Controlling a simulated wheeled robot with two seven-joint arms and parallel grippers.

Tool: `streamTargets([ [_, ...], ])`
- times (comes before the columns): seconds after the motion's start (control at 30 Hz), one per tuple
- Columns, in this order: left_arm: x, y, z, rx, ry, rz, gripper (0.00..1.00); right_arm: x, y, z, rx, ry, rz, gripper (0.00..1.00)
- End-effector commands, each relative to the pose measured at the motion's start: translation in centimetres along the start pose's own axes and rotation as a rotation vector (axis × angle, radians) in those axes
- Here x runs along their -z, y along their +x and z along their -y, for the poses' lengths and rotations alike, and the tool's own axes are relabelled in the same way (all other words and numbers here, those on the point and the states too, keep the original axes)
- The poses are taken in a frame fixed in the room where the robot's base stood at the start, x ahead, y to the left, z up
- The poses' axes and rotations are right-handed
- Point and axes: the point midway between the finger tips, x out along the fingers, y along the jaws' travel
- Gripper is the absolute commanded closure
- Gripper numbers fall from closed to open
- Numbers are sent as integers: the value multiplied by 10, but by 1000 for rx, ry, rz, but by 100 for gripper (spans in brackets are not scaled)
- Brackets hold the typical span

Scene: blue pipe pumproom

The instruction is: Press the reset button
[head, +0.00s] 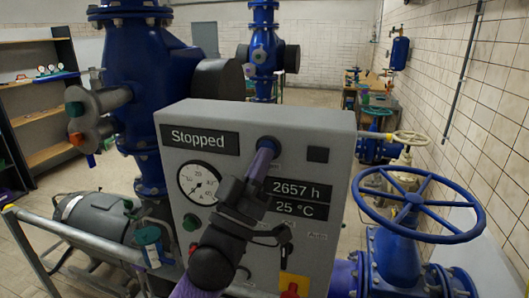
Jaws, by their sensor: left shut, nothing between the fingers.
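A grey control panel (333,130) faces me, with a "Stopped" display (199,139), a round gauge (199,183) and readouts of "2657 h" (297,190) and "25 °C" (295,208). My left gripper (266,148) reaches up from below across the panel. It is shut and empty, its purple fingers pointing at a dark round part at the top middle of the panel. The fingers overlap that part; I cannot tell whether they touch it. No readable reset label shows. A green button (191,222) sits below the gauge. My right gripper is not in view.
A red knob on a yellow plate (293,286) is low on the panel. A blue handwheel (418,205) stands close on the right. A metal railing (75,237) and grey motor (98,218) are at left. Blue pipework (145,70) rises behind the panel.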

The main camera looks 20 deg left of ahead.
Motion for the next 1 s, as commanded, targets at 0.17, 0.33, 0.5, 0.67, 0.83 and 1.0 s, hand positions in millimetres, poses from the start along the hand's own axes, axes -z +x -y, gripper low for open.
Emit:
streamTargets([
  [0.17, 2, -3, -2, 1, 0, 2, 100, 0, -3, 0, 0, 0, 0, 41],
  [0.33, 4, -5, -4, 2, -1, 3, 100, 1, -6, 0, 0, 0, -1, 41],
  [0.5, 17, -20, -16, 2, 0, 3, 100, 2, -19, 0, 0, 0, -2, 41],
  [0.67, 28, -36, -27, 1, -1, 4, 100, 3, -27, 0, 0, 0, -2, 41],
  [0.83, 33, -44, -33, 1, 1, 2, 100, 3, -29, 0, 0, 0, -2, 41],
  [1.0, 32, -45, -32, 1, 1, 1, 100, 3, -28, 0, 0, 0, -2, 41],
])
